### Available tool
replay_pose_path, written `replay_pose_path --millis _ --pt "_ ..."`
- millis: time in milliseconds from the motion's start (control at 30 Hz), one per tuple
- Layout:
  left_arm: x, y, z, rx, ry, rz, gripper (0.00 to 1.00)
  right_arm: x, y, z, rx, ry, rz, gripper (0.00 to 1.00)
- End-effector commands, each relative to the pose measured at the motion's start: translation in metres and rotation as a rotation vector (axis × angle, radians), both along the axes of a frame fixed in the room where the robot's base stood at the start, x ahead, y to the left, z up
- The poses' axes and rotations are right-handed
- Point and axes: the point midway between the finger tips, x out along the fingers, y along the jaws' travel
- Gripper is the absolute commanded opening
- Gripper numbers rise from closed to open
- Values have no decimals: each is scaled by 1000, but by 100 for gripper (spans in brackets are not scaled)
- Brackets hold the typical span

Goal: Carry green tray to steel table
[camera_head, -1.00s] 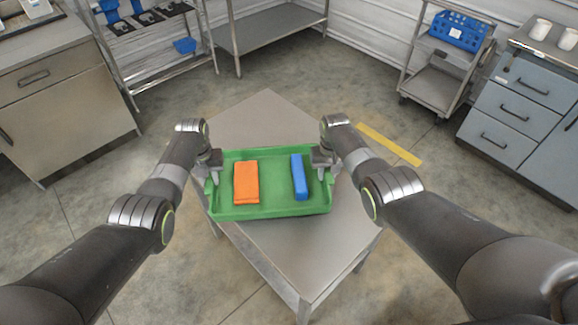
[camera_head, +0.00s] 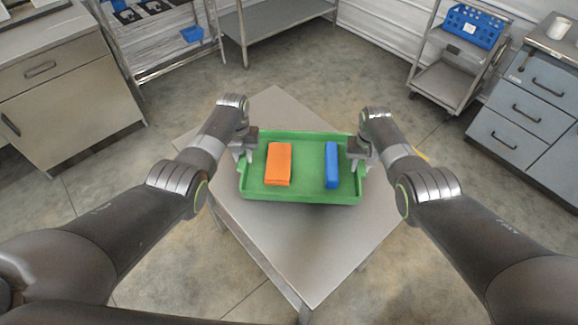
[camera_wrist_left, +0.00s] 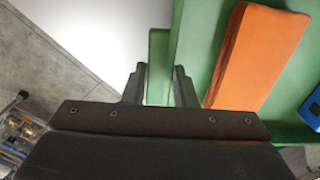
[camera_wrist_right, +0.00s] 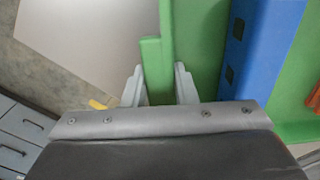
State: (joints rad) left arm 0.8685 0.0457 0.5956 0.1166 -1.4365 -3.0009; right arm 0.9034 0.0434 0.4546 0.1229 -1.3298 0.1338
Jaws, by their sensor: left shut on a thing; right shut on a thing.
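The green tray (camera_head: 305,192) is held between my two grippers, over the steel table (camera_head: 300,255) in the head view. I cannot tell whether it touches the tabletop. An orange block (camera_head: 278,164) lies in its left half and a blue block (camera_head: 332,165) in its right half. My left gripper (camera_head: 247,152) is shut on the tray's left wall, which also shows between the fingers in the left wrist view (camera_wrist_left: 158,85). My right gripper (camera_head: 356,152) is shut on the right wall, seen between the fingers in the right wrist view (camera_wrist_right: 156,85).
A steel cabinet (camera_head: 65,95) stands at the left and a rack (camera_head: 165,55) behind it. A cart (camera_head: 450,80) with a blue crate (camera_head: 474,27) stands back right, beside a grey drawer unit (camera_head: 530,115). Bare tabletop shows in front of and behind the tray.

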Motion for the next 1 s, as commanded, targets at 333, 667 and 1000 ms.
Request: replay_pose_path --millis 333,667,1000 --pt "1 0 -6 1 -2 0 0 1 0 -5 -1 -2 0 0" --pt "1 0 -21 1 -2 0 0 1 0 -20 -1 -2 0 0" --pt "1 0 -37 1 -2 0 0 1 0 -36 -1 -2 0 0"
